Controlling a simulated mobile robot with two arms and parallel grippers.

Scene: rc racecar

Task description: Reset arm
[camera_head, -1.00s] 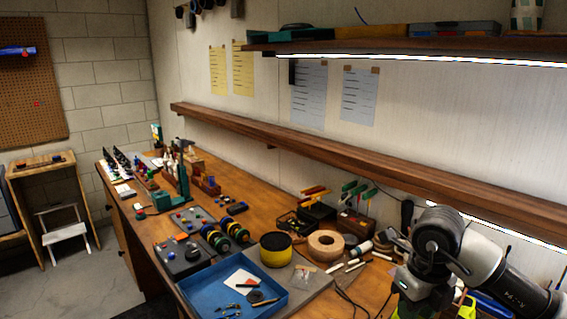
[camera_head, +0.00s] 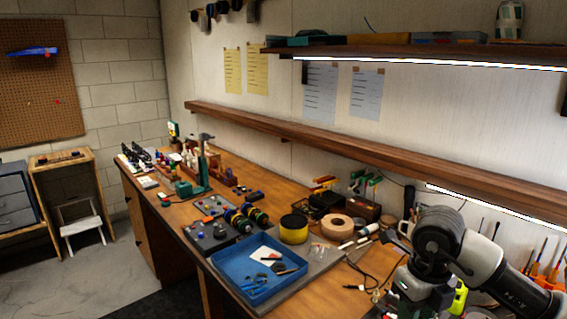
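My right arm (camera_head: 437,240) comes in at the lower right in the head view, over the near right part of the wooden workbench (camera_head: 374,262). Its bent grey and black joints show, but its fingertips are not visible. I cannot see my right gripper or what it may hold. My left arm and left gripper are out of the picture.
A blue tray (camera_head: 232,268) with small parts lies on the bench's near edge. A yellow and black round container (camera_head: 294,229) and a tape roll (camera_head: 334,227) stand behind it. Shelves (camera_head: 330,145) run along the wall.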

